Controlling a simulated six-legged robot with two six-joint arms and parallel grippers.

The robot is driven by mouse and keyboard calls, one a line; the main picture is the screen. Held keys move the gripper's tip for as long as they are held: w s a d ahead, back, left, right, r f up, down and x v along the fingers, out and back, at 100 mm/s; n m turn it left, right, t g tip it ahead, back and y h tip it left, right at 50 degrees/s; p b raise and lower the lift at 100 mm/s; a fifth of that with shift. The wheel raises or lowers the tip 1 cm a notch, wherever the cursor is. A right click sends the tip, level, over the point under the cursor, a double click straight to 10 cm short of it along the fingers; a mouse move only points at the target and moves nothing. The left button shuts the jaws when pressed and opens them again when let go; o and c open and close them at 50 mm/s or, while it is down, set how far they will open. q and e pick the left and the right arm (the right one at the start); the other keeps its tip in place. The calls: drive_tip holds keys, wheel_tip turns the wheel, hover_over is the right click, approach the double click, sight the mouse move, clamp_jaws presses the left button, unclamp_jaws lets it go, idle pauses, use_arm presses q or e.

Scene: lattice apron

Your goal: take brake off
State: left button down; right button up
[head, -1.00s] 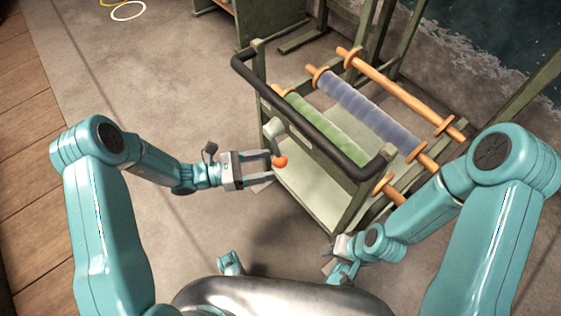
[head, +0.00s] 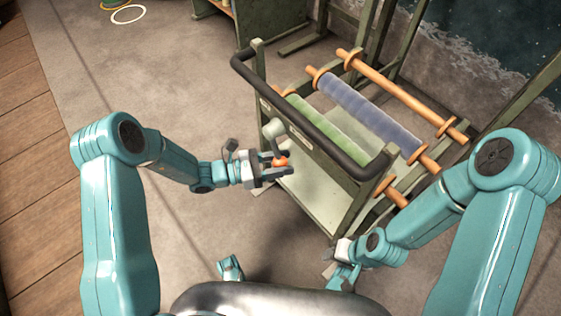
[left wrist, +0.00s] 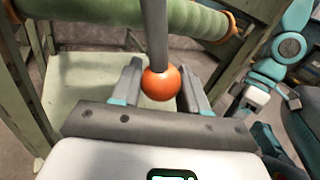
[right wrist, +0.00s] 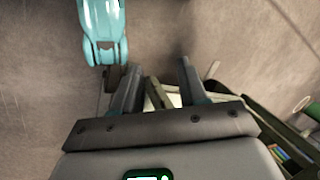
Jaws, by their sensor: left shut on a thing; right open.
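The cart (head: 268,90) stands right of centre in the head view, with a dark push bar (head: 300,118) along its near side. The brake lever is a grey arm (head: 272,130) with an orange ball knob (head: 281,161), hanging down at the cart's near left corner. My left gripper (head: 286,164) is shut on the knob. In the left wrist view the knob (left wrist: 161,83) sits between the two fingers, with the grey shaft (left wrist: 155,32) rising from it. My right gripper (right wrist: 157,74) is open and empty, low beside the cart's near right post.
The cart carries a green roll (head: 325,127) and a blue roll (head: 370,117) on orange-ended rods, plus a bare orange rod (head: 400,93). Its pale lower shelf (head: 310,195) is empty where visible. Grey floor (head: 150,75) lies open to the left. Dark water (head: 490,40) shows at top right.

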use_arm(q)
drive_tip(key=shift+a, duration=0.1)
drive_tip(key=shift+w+a+f+m+y, duration=0.2)
drive_tip(key=shift+w+a+m+y, duration=0.4)
drive_tip(key=shift+m, duration=0.3)
drive_tip(key=w+a+m+y, duration=0.3)
drive_tip(key=w+a+m, duration=0.1)
drive_tip(key=m, duration=0.1)
drive_tip(key=shift+w+a+r+t, duration=0.15)
drive_tip(key=shift+r+t, duration=0.1)
drive_tip(key=shift+t, duration=0.15)
drive_tip(key=shift+w+a, duration=0.1)
drive_tip(key=c, duration=0.7)
unclamp_jaws()
drive_tip(key=shift+o, duration=0.2)
drive_tip(key=p+v, duration=0.4)
drive_tip(key=v, duration=1.2)
drive_tip(key=shift+r, duration=0.2)
